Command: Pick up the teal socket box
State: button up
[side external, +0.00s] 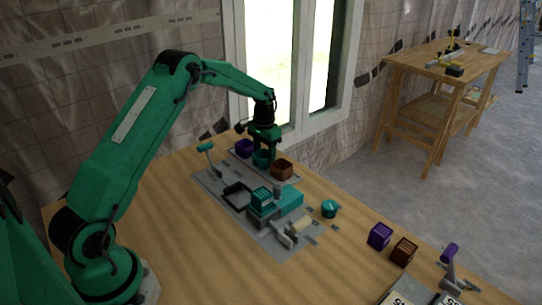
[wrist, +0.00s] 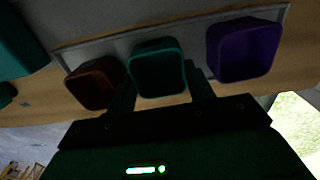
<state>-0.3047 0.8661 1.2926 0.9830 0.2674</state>
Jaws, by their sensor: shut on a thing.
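The teal socket box (wrist: 158,68) is an open-topped, rounded square cup, seen in the middle of the wrist view. It also shows in the side view (side external: 261,159), partly covered by my gripper. My gripper (side external: 263,150) points down over it. In the wrist view my gripper (wrist: 160,78) has one finger on each side of the teal box and is shut on it. Whether the box touches the surface below is hard to tell.
A brown box (wrist: 95,83) and a purple box (wrist: 244,50) stand close on either side. A grey panel (side external: 215,185) holds a teal-handled lever (side external: 206,149), a black frame (side external: 237,194) and teal blocks (side external: 287,199). A teal knob (side external: 329,209) and purple block (side external: 380,235) lie to the right.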

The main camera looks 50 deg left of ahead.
jog(key=shift+r, duration=0.7)
jog(key=r, duration=0.3)
jog(key=shift+d+r, duration=0.15)
jog(key=shift+d, duration=0.25)
jog(key=s+d+r, duration=0.2)
jog(key=d+r, duration=0.4)
jog(key=d, duration=0.4)
jog(key=shift+s+d+r, duration=0.15)
jog(key=shift+s+d, duration=0.15)
jog(key=shift+s, duration=0.05)
jog(key=shift+s+a, duration=0.1)
